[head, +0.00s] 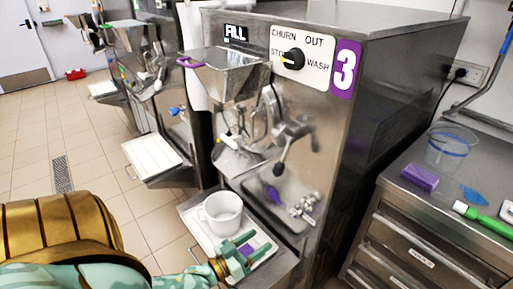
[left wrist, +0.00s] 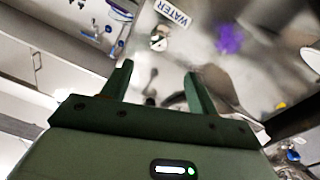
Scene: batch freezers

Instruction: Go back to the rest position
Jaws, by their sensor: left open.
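My left gripper (head: 259,242) is in the lower middle of the head view, at the end of my arm from the lower left. Its two green fingers are apart with nothing held between them. They are just right of a white jug (head: 221,214), over a white tray (head: 206,240) in front of machine 3 (head: 395,100). Something purple shows by the fingers; I cannot tell what it is. In the left wrist view the gripper (left wrist: 158,70) is also open and empty, facing blurred metal surfaces and a WATER label (left wrist: 172,12). My right gripper is not in view.
Machine 3 has a steel hopper (head: 228,75) and a dial (head: 292,59). Another machine with a white tray (head: 153,155) stands left. A steel drawer counter (head: 425,225) at right holds a clear tub (head: 448,150) and a purple sponge (head: 420,177). Tiled floor (head: 100,130) is free at left.

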